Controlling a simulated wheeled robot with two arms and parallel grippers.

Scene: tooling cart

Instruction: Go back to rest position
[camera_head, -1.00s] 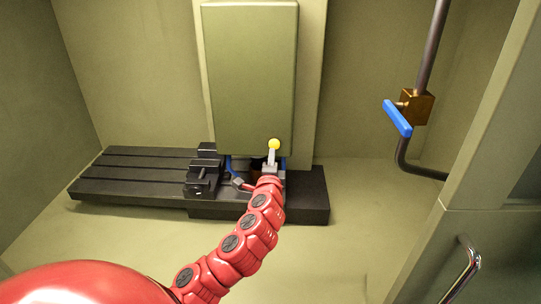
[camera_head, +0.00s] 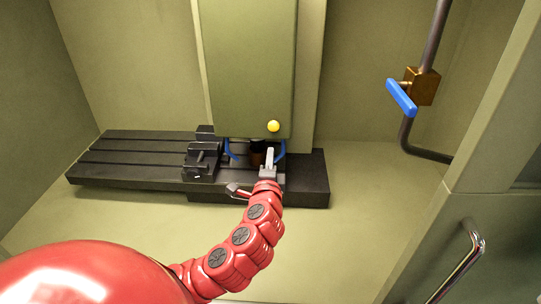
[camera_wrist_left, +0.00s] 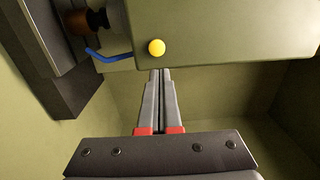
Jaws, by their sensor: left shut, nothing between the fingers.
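My left gripper (camera_head: 269,154) is at the end of my red arm, in front of the green machine head and just below its yellow knob (camera_head: 274,126). In the left wrist view its two grey fingers (camera_wrist_left: 161,73) are together with nothing between them. The yellow knob (camera_wrist_left: 157,48) shows just beyond the fingertips there, on the green housing (camera_wrist_left: 225,28). In the head view a gap shows between the fingertips and the knob. My right gripper is not in view.
A black slotted table (camera_head: 130,160) with a vise (camera_head: 202,160) lies behind and left of the gripper. A pipe with a blue valve handle (camera_head: 401,97) is at the right. A metal door handle (camera_head: 465,262) is at the lower right. The floor right of the arm is clear.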

